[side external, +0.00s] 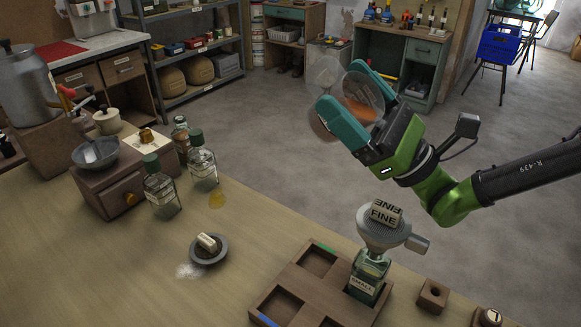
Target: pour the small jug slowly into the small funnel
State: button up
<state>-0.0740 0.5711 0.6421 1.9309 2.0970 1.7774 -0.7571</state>
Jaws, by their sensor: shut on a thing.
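My gripper (343,88) is raised in the air, its two teal fingers shut on a clear jug (361,92). The jug is tilted and has amber-brown liquid in it; its spout and rim are hard to make out. A grey funnel (370,232) stands below and slightly right of the jug, in the neck of a small glass bottle (364,287) labelled SMALL. No stream of liquid is visible.
The bottle stands in a compartment of a wooden tray (297,277). Two stoppered bottles (160,190) (203,165) stand at the left. A dark dish (209,256) with a white piece sits mid-table beside spilled white powder (187,271). A wooden block (432,295) is right of the tray.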

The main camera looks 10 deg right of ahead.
jog(key=shift+s+d+r, duration=0.1)
jog(key=shift+r, duration=0.25)
jog(key=shift+r+n+y, duration=0.2)
jog(key=shift+n+y, duration=0.1)
jog(key=shift+y, duration=0.2)
jog(key=shift+s+d+r+y, duration=0.1)
jog(key=shift+r+y, duration=0.3)
jog(key=shift+r, duration=0.3)
